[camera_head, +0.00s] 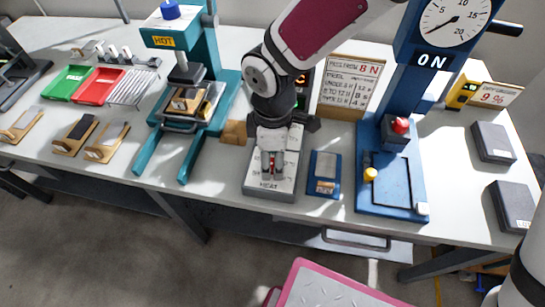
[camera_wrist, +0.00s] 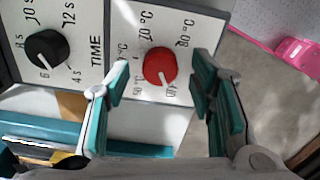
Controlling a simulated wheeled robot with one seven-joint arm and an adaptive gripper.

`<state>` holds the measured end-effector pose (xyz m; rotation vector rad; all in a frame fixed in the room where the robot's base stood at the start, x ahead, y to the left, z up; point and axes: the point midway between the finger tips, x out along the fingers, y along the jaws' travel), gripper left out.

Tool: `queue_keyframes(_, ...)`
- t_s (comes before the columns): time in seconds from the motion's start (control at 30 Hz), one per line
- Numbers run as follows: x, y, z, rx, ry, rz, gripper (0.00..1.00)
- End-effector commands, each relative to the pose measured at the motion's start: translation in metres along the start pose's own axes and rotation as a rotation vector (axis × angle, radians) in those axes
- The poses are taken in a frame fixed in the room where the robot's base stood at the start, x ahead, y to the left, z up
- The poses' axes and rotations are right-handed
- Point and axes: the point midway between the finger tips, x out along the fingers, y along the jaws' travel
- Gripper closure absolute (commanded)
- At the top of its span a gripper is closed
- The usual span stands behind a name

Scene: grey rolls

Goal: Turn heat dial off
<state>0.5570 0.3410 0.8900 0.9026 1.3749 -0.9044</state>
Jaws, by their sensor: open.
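The heat dial (camera_wrist: 160,66) is a round red knob on a white panel marked in °C, seen in the wrist view. The grey control box (camera_head: 268,189) with the word HEAT on its front edge sits on the bench in the head view. My gripper (camera_head: 272,166) is above this box and hides much of its top. In the wrist view my gripper (camera_wrist: 162,78) is open, with one teal-padded finger to each side of the red dial. I cannot tell whether the fingers touch the dial. Its exact setting is too small to read surely.
A black TIME dial (camera_wrist: 47,50) is on the same box. A teal press (camera_head: 206,60) with a HOT sign stands left of the box. A blue pad (camera_head: 324,175) and a blue press (camera_head: 390,190) with an ON sign stand to the right.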

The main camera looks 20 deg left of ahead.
Motion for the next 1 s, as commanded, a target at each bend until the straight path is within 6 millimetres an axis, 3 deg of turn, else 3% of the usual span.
queue_keyframes(0.5, -0.094, 0.001, 0.000, 0.000, 0.001, 0.004, 0.50)
queue_keyframes(0.7, -0.111, 0.000, 0.000, -0.001, 0.001, 0.002, 0.50)
queue_keyframes(1.0, -0.113, 0.000, -0.001, -0.001, 0.001, 0.000, 0.50)
